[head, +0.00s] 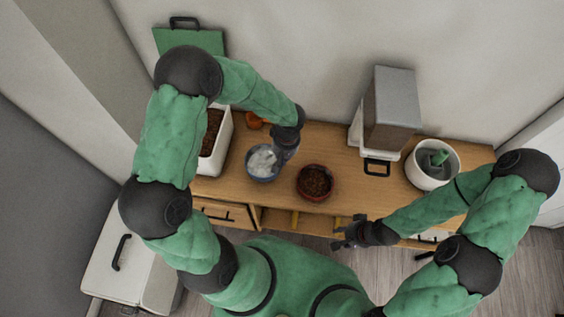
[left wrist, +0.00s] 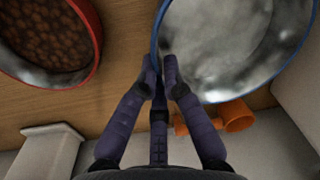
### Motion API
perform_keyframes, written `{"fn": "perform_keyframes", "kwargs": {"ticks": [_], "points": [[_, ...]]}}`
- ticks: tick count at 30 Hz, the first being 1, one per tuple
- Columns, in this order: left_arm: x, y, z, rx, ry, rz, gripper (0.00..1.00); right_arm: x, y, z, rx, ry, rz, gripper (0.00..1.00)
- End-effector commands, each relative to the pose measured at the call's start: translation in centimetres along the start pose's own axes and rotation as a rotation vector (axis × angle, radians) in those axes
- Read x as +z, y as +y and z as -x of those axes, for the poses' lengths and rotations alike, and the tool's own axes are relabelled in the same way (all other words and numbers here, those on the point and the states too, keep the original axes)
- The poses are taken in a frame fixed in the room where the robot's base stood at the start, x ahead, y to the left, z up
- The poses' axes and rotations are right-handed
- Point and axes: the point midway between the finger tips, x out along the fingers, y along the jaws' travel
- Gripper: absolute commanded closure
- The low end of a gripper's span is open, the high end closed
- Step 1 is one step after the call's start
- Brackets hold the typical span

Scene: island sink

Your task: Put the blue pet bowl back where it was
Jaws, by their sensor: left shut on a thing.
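The blue pet bowl (head: 260,165) is at the wooden counter, left of the red bowl, with a pale, shiny grey inside. My left gripper (head: 281,156) reaches down at its right side and is shut on its rim. In the left wrist view the gripper's fingers (left wrist: 162,68) pinch the near-left rim of the blue bowl (left wrist: 225,92). I cannot tell whether the bowl rests on the counter or is slightly above it. My right gripper (head: 350,233) is empty, its fingers apart, in front of the counter's front edge.
A red bowl of brown kibble (head: 315,182) stands close right of the blue bowl. A white bin of kibble (head: 217,150) stands to the left, an orange scoop (head: 255,121) behind. A grey-and-white dispenser (head: 390,110) and white pot (head: 421,180) stand right. Bare counter (head: 340,155) lies between.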

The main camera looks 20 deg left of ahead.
Motion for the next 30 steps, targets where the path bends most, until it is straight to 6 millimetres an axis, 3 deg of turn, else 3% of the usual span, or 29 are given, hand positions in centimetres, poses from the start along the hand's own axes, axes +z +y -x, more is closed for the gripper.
{"fn": "perform_keyframes", "kwargs": {"ticks": [10, 23, 24, 26, 30], "points": [[-0.7, 0.3, -3.9, -0.001, -0.001, -0.001, 1.00, -0.1, 0.4, -1.2, 0.000, 0.000, 0.000, 0.60], [-0.7, 0.4, -4.3, 0.000, 0.001, 0.000, 1.00, -0.1, 0.6, -1.6, 0.000, 0.000, 0.000, 0.60], [-0.7, 0.4, -4.2, 0.000, 0.000, 0.000, 0.83, -0.1, 0.5, -1.5, 0.000, 0.000, 0.000, 0.60], [-0.7, 0.4, -4.2, 0.000, 0.000, 0.000, 0.68, -0.1, 0.5, -1.5, 0.000, 0.000, 0.000, 0.60], [-0.7, 0.4, -4.2, 0.000, 0.000, 0.000, 0.68, -0.1, 0.5, -1.4, 0.000, 0.000, 0.000, 0.60]]}}
